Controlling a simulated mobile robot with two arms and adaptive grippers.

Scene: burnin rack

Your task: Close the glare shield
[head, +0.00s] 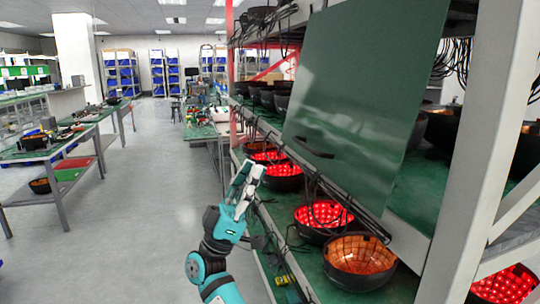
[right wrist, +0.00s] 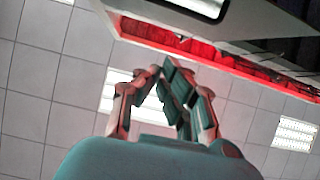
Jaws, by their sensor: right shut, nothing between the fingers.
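The glare shield (head: 360,85) is a large dark green panel on the front of the rack in the head view. It hangs at a slant, with a black handle (head: 313,147) near its lower left edge. My right gripper (head: 250,172) is shut and empty, left of the handle and apart from it in the picture. Its fingers point up. In the right wrist view the shut fingers (right wrist: 163,72) show against the ceiling, with nothing between them. My left gripper is in neither view.
The rack's lower shelf holds black bowls, several with red lights (head: 323,217), and one orange-lit bowl (head: 359,262). Black cables hang along the shelf edges. A grey rack post (head: 490,150) stands at right. The aisle floor (head: 130,230) at left is clear.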

